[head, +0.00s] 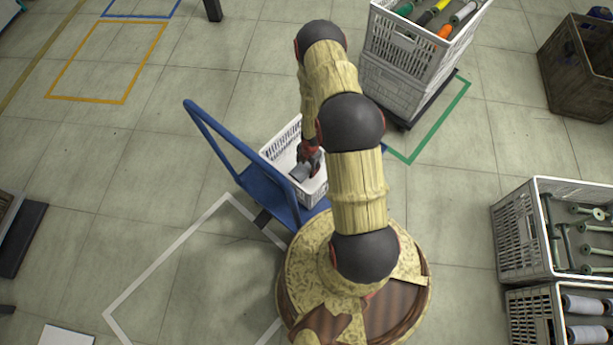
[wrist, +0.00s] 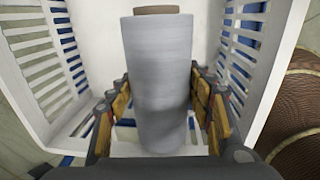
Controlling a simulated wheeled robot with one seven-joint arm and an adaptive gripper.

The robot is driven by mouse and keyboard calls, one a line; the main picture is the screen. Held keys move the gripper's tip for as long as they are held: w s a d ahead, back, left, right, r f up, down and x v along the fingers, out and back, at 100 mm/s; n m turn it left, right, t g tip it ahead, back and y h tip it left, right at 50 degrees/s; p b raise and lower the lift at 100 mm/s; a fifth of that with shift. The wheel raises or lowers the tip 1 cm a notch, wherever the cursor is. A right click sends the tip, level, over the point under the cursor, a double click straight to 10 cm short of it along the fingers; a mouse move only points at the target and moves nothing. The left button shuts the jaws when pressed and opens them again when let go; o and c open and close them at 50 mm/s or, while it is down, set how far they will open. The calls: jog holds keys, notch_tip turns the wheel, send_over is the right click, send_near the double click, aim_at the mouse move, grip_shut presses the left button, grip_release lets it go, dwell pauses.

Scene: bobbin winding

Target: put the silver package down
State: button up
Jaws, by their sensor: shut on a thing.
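The silver package (wrist: 157,75) is a grey wound cylinder with a brown core end at its top in the wrist view. My gripper (wrist: 160,105) has its fingers on both sides of the package and is shut on it. The package is inside a white slotted crate (wrist: 32,90), between its side walls. In the head view my gripper (head: 309,158) reaches into the white crate (head: 312,190), and a small grey part of the package (head: 299,173) shows beside it. I cannot tell whether the package touches the crate floor.
The crate stands on a blue trolley (head: 262,190) with a tall handle at its left. Stacked crates of coloured bobbins (head: 395,62) stand behind it. A brown bin (head: 578,75) and crates of spindles and packages (head: 515,235) are at the right. The floor at left is mostly clear.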

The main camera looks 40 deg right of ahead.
jog(key=shift+f+b, duration=1.25)
jog(key=shift+f, duration=2.55)
jog(key=shift+f, duration=0.2)
jog(key=o, duration=1.4)
jog(key=shift+c, duration=0.2)
